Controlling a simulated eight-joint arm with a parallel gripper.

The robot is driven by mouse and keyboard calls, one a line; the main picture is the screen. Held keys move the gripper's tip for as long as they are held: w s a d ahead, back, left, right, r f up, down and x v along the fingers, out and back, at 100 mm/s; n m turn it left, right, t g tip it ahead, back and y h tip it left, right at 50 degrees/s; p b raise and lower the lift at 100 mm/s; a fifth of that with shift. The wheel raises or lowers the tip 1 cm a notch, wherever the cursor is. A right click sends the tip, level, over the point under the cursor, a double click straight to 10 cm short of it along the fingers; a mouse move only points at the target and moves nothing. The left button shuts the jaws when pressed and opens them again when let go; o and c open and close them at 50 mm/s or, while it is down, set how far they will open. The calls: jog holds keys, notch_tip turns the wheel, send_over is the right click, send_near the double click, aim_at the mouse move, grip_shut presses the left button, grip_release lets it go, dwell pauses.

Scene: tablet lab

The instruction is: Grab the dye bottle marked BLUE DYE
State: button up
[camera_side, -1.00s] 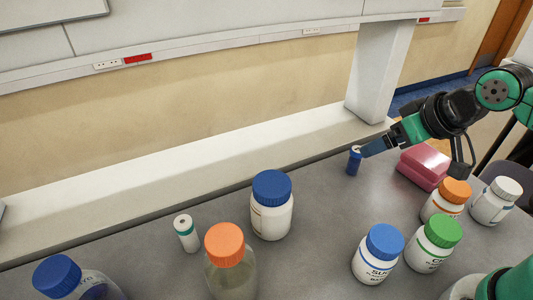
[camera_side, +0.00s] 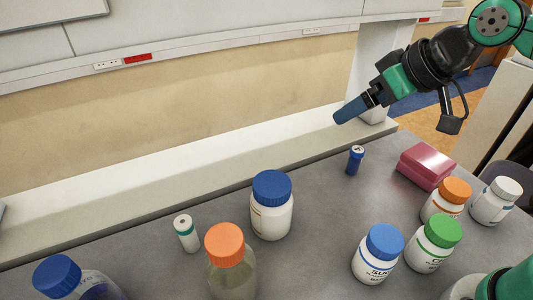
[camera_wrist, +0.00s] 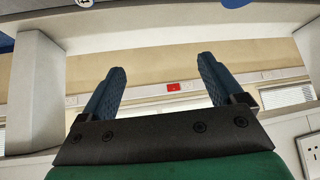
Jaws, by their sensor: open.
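A small blue bottle (camera_side: 354,161) with a pale top stands upright on the grey bench in the side view; I cannot read a label on it. My gripper (camera_side: 338,118) is raised above and behind it, pointing left and down, clear of it. In the wrist view my gripper (camera_wrist: 160,85) shows its two blue fingers spread apart with nothing between them. A similar small white vial (camera_side: 186,233) with a teal band stands further left. No BLUE DYE marking is readable.
A blue-capped white jar (camera_side: 271,206) and an orange-capped bottle (camera_side: 230,265) stand centre-left. White jars with blue (camera_side: 378,254), green (camera_side: 433,243), orange (camera_side: 446,200) and white (camera_side: 495,200) caps stand right. A pink box (camera_side: 426,166) lies beside the blue bottle. A raised ledge (camera_side: 200,176) runs behind.

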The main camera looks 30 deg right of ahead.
jog(key=w+a+r+n+g+y, duration=0.1)
jog(key=w+a+n+y, duration=0.15)
jog(key=a, duration=0.55)
jog(key=w+a+n+y, duration=0.1)
jog(key=a+n+y, duration=0.25)
jog(key=a, duration=0.45)
jog(key=n+g+y, duration=0.4)
jog(key=n+y, duration=0.1)
jog(key=n, duration=0.2)
send_over(74, 272)
jog(key=d, duration=0.1)
notch_tip(74, 272, down, 3)
jog(key=f, duration=0.5)
jog(key=shift+s+d+f, duration=0.15)
jog(key=shift+d+f, duration=0.05)
jog(key=shift+a+f, duration=0.15)
jog(key=shift+f, duration=0.4)
jog(key=shift+x, duration=2.55)
jog(key=shift+r, duration=0.1)
grip_shut()
